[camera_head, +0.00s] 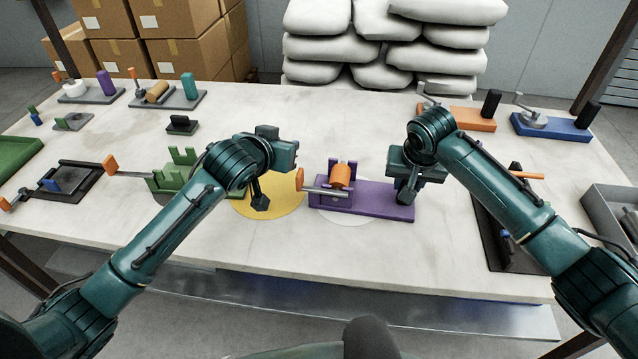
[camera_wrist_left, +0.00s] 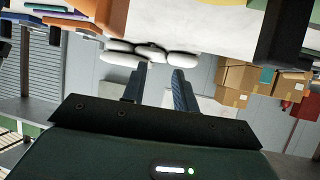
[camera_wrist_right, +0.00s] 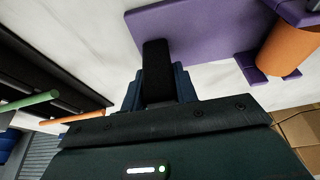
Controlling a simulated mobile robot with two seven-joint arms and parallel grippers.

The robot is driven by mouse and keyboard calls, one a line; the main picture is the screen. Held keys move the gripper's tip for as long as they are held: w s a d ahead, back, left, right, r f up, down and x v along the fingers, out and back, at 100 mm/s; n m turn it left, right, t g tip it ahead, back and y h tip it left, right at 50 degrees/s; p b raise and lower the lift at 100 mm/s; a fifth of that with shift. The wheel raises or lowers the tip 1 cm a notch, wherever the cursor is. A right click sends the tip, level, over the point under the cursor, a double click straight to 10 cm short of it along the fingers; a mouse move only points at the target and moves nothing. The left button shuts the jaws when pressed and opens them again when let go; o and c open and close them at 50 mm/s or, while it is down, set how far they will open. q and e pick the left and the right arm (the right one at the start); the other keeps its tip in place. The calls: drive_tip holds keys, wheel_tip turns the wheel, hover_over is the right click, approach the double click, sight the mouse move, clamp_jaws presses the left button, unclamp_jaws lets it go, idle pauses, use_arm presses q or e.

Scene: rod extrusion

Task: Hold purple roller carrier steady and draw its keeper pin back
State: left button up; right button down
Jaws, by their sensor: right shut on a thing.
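The purple roller carrier (camera_head: 375,202) lies on the table, its left end over a pale disc. An orange roller (camera_head: 341,175) sits between its uprights and also shows in the right wrist view (camera_wrist_right: 285,50). The keeper pin, a grey rod with an orange knob (camera_head: 299,180), sticks out left. My right gripper (camera_head: 404,196) is shut on the black post (camera_wrist_right: 157,70) at the carrier's right end. My left gripper (camera_head: 260,202) is over the yellow disc, left of the knob and apart from it. Its fingers (camera_wrist_left: 155,88) are open with nothing visible between them.
A green carrier (camera_head: 175,180) with its own orange-knobbed rod stands behind my left arm. The yellow disc (camera_head: 275,212) lies beside the purple carrier. A black tray (camera_head: 490,225) and a grey bin (camera_head: 600,205) are at the right. The table's front strip is clear.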

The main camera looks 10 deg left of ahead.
use_arm(q)
drive_tip(key=s+d+r+g, duration=0.2)
drive_tip(key=d+r+g, duration=0.1)
drive_tip(key=d+g, duration=0.15)
drive_tip(key=n+g+y, duration=0.2)
drive_tip(key=g, duration=0.2)
approach(299, 173)
drive_tip(key=f, duration=0.2)
drive_tip(key=shift+w+x, duration=0.15)
drive_tip(key=shift+x, duration=1.95)
drive_tip(key=shift+w+x, duration=0.2)
drive_tip(key=shift+x, duration=1.95)
drive_tip(key=shift+d+r, duration=0.1)
drive_tip(key=shift+r, duration=0.05)
drive_tip(key=shift+c, duration=0.2)
clamp_jaws()
